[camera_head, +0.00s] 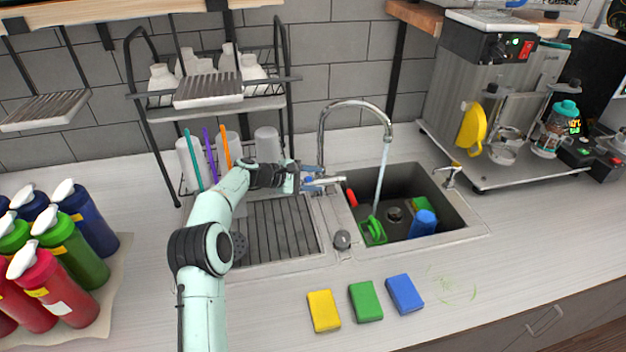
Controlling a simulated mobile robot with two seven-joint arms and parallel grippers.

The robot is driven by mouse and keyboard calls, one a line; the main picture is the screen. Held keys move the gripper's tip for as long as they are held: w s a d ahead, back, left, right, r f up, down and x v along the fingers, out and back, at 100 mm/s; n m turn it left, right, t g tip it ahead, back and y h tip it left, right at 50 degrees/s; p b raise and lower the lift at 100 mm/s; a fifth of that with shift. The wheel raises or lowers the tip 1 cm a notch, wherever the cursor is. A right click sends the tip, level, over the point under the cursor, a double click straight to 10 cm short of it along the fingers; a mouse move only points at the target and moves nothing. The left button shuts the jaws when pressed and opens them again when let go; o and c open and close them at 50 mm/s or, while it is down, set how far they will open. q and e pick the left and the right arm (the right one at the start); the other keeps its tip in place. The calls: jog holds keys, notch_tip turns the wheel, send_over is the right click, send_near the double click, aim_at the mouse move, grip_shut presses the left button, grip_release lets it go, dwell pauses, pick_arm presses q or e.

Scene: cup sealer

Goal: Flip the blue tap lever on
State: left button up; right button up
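The silver gooseneck tap (322,130) rises behind the sink, and a pale stream of water (381,180) runs from its spout into the basin. A small blue part (310,171) shows at the tap's base, beside my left gripper; it looks like the tap lever, partly hidden by the gripper. My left gripper (328,181) reaches in from the left over the drainer, its fingers close to or touching the tap base. It is too small to tell whether the fingers are open or shut. My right gripper is not in view.
The sink basin (462,222) holds green, red and blue items. Yellow (323,311), green (365,302) and blue (405,294) sponges lie in front. A cup rack (208,101) stands behind my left arm, colored bottles (62,247) at left, a machine (490,95) at right.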

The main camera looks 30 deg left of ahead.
pick_arm(q)
jog(key=b+v, duration=0.1)
jog(key=v, duration=1.2)
jog(key=shift+s, duration=0.2)
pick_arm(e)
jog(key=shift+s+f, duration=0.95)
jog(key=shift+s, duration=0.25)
pick_arm(q)
jog(key=shift+a, duration=0.1)
